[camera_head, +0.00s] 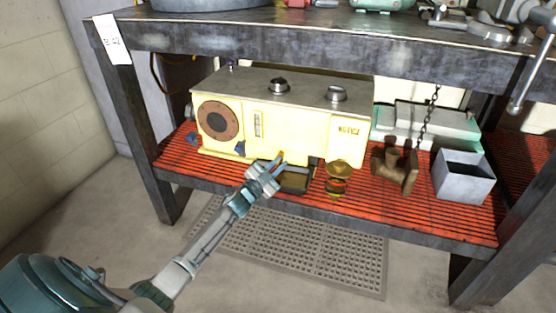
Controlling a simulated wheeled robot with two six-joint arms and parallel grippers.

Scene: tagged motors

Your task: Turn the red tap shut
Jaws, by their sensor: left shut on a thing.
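A cream-coloured machine (290,120) with a grey top stands on the red slatted lower shelf. My left arm reaches in from the lower left. My left gripper (279,164) is at the machine's lower front edge, shut on a small orange-red piece (281,156) that looks like the red tap. The fingers hide most of it, so its exact angle cannot be told. A dark tray (292,183) sits just below the gripper. My right gripper is not in view.
A brass piece with a red band (336,183) stands right of the tray. A brown metal fitting (408,172), an open grey box (463,178) and a green case (440,125) are further right. The bench top (330,25) overhangs the shelf (440,222). A floor grate (300,250) lies below.

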